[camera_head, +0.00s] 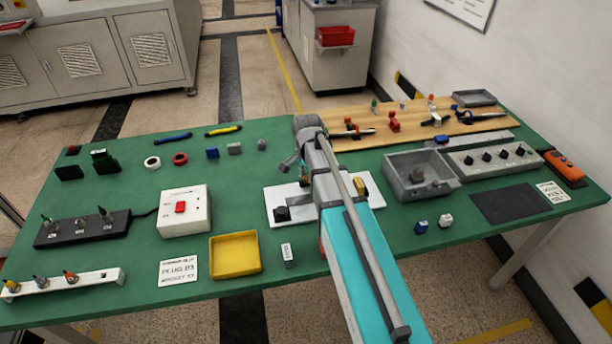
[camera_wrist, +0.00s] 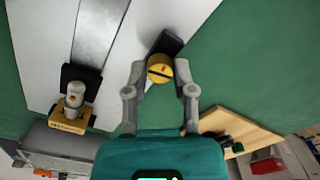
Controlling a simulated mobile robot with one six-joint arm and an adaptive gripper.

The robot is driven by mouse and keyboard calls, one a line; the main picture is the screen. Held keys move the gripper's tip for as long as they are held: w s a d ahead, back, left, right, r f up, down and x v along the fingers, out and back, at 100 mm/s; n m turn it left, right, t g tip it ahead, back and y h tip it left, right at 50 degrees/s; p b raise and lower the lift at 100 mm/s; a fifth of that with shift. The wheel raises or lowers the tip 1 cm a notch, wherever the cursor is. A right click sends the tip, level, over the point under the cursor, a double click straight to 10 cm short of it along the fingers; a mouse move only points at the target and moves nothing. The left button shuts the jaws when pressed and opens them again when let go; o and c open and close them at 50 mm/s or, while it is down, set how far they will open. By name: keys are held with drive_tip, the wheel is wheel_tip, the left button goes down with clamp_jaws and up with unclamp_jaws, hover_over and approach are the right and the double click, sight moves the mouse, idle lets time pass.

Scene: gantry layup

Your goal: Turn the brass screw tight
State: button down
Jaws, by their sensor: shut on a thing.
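The brass screw (camera_wrist: 160,72) shows in the wrist view as a round yellow head with a dark slot and a small red mark. It sits by a black block (camera_wrist: 167,43) at the edge of the white plate (camera_wrist: 40,35). My gripper (camera_wrist: 160,66) is shut on the screw head, one finger on each side. In the head view the white plate (camera_head: 374,196) lies mid-table, and my arm hides the screw and most of my gripper. How far the screw is seated cannot be told.
A yellow labelled piece with a metal knob (camera_wrist: 70,112) stands on the same plate, beside my gripper. A grey bin (camera_head: 420,190) and wooden board (camera_head: 470,126) lie to the right in the head view. A white switch box (camera_head: 184,211) and yellow tray (camera_head: 235,272) stand left.

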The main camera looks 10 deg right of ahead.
drive_tip(key=shift+c, duration=2.2)
unclamp_jaws()
